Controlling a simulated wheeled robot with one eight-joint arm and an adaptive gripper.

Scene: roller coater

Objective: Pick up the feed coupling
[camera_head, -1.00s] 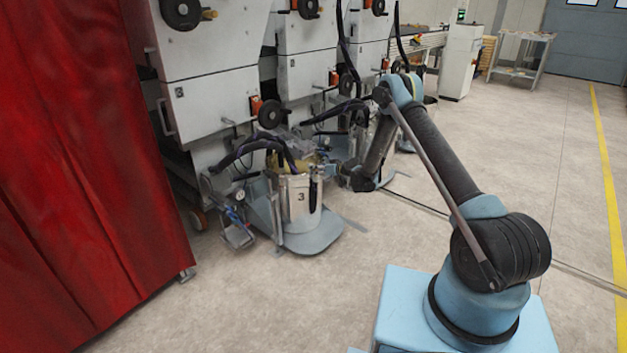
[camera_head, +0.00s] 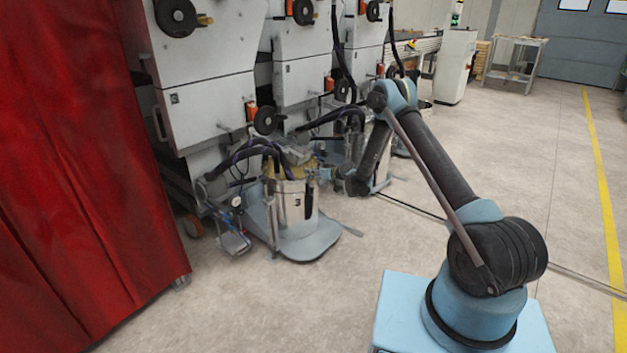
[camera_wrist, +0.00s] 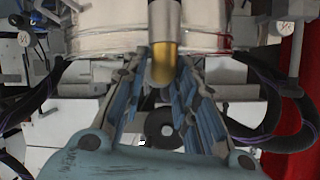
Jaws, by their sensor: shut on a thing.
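The feed coupling, a grey cylinder with a brass tip (camera_wrist: 164,62), is between the fingers of my gripper (camera_wrist: 164,75) in the wrist view. The two blue-grey fingers are closed in on its sides. In the head view my gripper (camera_head: 322,174) reaches left to the top of a metal drum (camera_head: 296,207) marked 3. The coupling cannot be made out there among the hoses and fittings. Whether it is clear of the drum top, I cannot tell.
Dark hoses (camera_head: 245,150) curve over the drum from the left. The drum stands on a grey plate (camera_head: 322,240) before the white machine (camera_head: 210,98). A red curtain (camera_head: 80,170) hangs at the left. Open floor (camera_head: 260,310) lies in front.

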